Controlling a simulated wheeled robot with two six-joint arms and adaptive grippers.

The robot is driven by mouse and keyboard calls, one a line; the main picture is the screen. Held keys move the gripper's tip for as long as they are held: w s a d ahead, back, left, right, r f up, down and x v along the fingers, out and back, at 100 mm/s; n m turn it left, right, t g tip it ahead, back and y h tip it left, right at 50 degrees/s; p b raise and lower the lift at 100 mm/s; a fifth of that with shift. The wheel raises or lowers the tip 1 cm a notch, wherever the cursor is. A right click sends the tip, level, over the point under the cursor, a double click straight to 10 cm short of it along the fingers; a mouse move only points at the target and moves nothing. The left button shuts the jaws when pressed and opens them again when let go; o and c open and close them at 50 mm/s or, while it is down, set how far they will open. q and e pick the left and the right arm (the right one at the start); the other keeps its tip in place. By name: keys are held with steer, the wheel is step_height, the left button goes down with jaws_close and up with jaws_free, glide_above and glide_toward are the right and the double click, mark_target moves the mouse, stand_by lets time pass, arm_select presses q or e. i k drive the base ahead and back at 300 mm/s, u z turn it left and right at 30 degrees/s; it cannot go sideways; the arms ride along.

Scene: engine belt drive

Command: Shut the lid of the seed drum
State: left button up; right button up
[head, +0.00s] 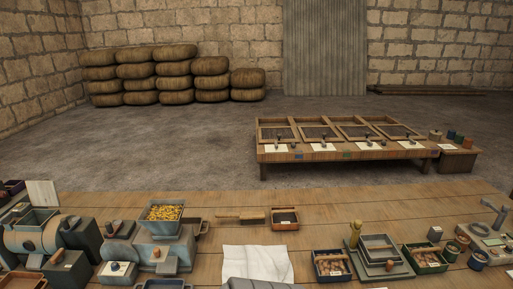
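The seed drum appears to be the blue-grey rounded machine (30,242) at the far left of the wooden table, partly cut off by the picture's edge. A square box-shaped opening (35,219) sits on its top. A pale flat panel (43,193), apparently its lid, stands raised behind that opening, tilted up rather than lying over it. Neither of my grippers shows in the head view.
A machine with a hopper of yellow grain (164,212) stands right of the drum. A white cloth (258,262) lies at the front middle. A small tray (285,219) and a brush (241,215) lie behind it. Several trays and tins crowd the right.

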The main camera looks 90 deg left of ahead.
mark_target(42, 193)
steer(key=u, duration=4.85)
